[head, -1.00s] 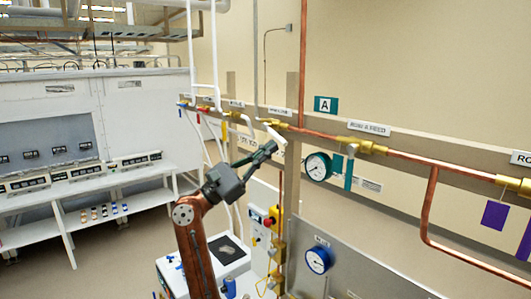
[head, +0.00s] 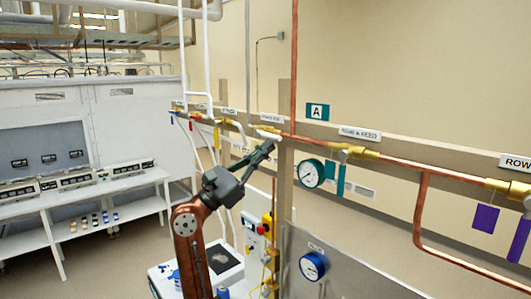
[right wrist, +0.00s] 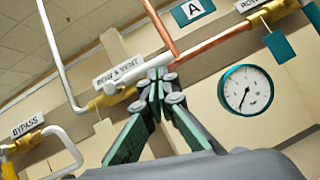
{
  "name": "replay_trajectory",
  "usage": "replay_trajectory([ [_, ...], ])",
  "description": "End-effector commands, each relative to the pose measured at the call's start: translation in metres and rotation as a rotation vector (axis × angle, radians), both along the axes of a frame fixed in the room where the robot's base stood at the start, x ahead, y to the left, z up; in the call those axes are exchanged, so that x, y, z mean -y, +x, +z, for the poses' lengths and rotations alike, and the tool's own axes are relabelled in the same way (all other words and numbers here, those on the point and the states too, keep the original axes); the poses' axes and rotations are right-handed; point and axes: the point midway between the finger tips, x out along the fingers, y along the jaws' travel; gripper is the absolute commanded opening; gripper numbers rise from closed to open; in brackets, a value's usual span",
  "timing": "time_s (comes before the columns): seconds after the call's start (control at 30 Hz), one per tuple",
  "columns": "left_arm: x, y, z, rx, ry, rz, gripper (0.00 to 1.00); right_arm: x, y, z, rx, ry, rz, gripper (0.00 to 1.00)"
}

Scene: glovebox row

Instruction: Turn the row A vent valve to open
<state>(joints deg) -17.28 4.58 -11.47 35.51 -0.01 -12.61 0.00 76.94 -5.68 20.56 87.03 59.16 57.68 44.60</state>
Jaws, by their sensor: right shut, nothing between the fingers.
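The row A vent valve is a brass body (right wrist: 108,98) on the wall pipe under the "ROW A VENT" label (right wrist: 118,71). Its white lever (right wrist: 148,74) appears roughly in line with the pipe. The lever also shows in the head view (head: 268,134). My right gripper (right wrist: 163,78) is shut and empty, its fingertips right at the lever. Whether they touch it I cannot tell. In the head view the right gripper (head: 268,147) reaches up to the lever from below, and its fingers hide part of the pipe. My left gripper is not in view.
The row A feed valve (head: 352,152) and a teal-rimmed gauge (head: 311,173) are to the right. The bypass label (right wrist: 27,127) is to the left in the wrist view. A blue gauge (head: 314,266) is on the panel below. A white bench (head: 95,190) stands at far left.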

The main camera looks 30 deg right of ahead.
Motion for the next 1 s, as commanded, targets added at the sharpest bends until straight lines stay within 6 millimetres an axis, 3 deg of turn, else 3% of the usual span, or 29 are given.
replay_trajectory([
  [0.23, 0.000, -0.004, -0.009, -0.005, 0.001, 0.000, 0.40, -0.001, 0.000, -0.012, 0.000, 0.000, -0.001, 0.00],
  [0.43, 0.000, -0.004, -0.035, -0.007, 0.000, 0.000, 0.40, -0.005, -0.002, -0.047, -0.002, 0.001, -0.005, 0.00],
  [0.7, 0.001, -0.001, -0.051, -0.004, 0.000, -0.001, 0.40, -0.055, -0.011, -0.077, -0.002, 0.000, -0.002, 0.00],
  [1.0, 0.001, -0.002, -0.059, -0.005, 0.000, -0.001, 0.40, -0.084, -0.018, -0.094, 0.000, 0.000, -0.005, 0.00],
])
